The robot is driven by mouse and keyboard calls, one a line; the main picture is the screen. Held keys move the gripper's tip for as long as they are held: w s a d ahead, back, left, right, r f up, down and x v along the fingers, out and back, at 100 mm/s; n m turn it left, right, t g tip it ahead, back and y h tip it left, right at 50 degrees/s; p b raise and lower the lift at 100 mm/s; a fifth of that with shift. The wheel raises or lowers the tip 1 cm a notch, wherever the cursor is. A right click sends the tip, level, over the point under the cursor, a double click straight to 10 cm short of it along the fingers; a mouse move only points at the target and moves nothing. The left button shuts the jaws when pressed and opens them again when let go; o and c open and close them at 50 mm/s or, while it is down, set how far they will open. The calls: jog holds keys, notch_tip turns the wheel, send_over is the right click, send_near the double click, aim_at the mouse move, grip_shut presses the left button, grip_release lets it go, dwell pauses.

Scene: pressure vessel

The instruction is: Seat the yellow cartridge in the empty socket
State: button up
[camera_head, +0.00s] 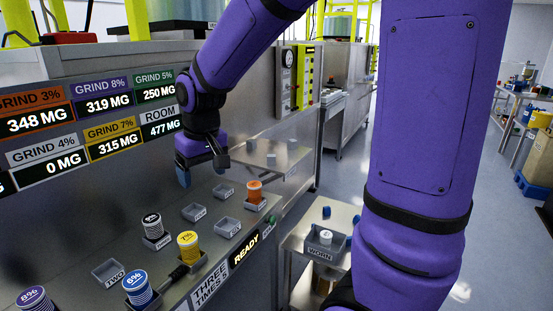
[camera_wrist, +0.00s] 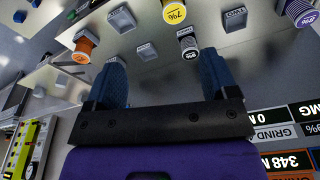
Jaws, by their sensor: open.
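The yellow cartridge (camera_head: 188,246), marked 7%, stands upright on the steel bench and appears to sit in a grey socket. Its top also shows at the upper edge of the wrist view (camera_wrist: 174,10). Several square grey sockets are empty: one labelled TWO (camera_head: 108,272) at the front left, a middle one (camera_head: 195,212), a far one (camera_head: 223,192) and a right one (camera_head: 228,228). My gripper (camera_head: 203,168) is open and empty above the far part of the bench, well apart from the yellow cartridge. Both blue fingertips show in the wrist view (camera_wrist: 165,78).
Other cartridges stand on the bench: orange (camera_head: 254,191), black (camera_head: 152,225), blue (camera_head: 137,288) and purple (camera_head: 35,298). A side table with a WORN box (camera_head: 325,241) stands right. The display wall (camera_head: 60,155) rises behind the bench.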

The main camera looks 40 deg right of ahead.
jog(key=s+d+r+t, duration=0.1)
jog(key=s+r, duration=0.3)
jog(key=s, duration=0.6)
jog(key=s+d+r+t, duration=0.2)
jog(key=s+r, duration=0.2)
jog(key=s, duration=0.6)
jog(key=shift+s+d+r+m, duration=0.15)
jog(key=shift+d+r+m, duration=0.15)
jog(key=shift+r, duration=0.05)
